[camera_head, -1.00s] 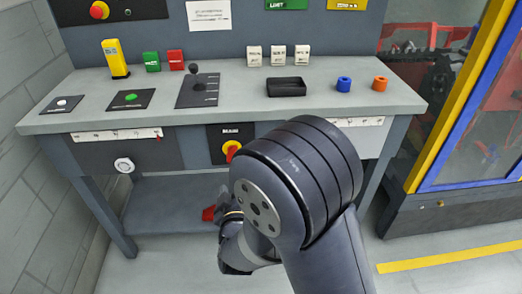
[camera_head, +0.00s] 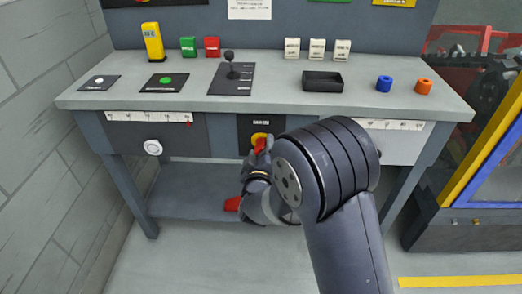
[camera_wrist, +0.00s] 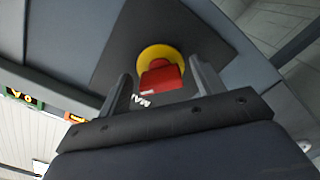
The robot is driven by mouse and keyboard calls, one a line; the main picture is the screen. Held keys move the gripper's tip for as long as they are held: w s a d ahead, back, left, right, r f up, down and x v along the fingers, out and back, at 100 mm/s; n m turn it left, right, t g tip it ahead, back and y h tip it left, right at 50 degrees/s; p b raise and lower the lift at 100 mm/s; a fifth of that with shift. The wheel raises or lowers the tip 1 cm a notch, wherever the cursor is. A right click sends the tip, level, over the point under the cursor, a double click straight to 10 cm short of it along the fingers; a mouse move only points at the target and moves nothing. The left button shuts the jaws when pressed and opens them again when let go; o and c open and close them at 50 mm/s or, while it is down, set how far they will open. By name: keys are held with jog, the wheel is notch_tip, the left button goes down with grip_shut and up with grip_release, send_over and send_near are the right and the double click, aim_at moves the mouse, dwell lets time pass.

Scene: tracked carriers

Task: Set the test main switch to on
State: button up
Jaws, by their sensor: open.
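The main switch is a red handle (camera_wrist: 162,77) on a yellow disc (camera_wrist: 158,53), mounted on a black plate (camera_wrist: 125,45) on the bench front. In the head view the switch (camera_head: 260,141) is partly covered by my gripper (camera_head: 262,160). In the wrist view my gripper (camera_wrist: 160,72) is open, with one finger on each side of the red handle. I cannot tell whether the fingers touch it. The plate's lettering is mostly hidden or unreadable.
A red object (camera_head: 233,204) shows low by the lower shelf (camera_head: 185,190). A yellow-and-blue framed enclosure (camera_head: 490,150) stands right.

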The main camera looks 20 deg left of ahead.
jog(key=shift+w, duration=0.1)
jog(key=shift+c, duration=0.4)
jog(key=c, duration=0.9)
jog(key=shift+f+m+b, duration=0.1)
jog(key=shift+m+b, duration=0.25)
jog(key=shift+m, duration=0.05)
jog(key=m+b, duration=0.3)
jog(key=shift+a+f, duration=0.1)
jog(key=m+b, duration=0.2)
jog(key=m, duration=0.1)
jog(key=shift+m+b, duration=0.3)
jog(key=shift+m, duration=0.1)
jog(key=shift+m+b, duration=0.8)
jog(key=shift+m, duration=0.5)
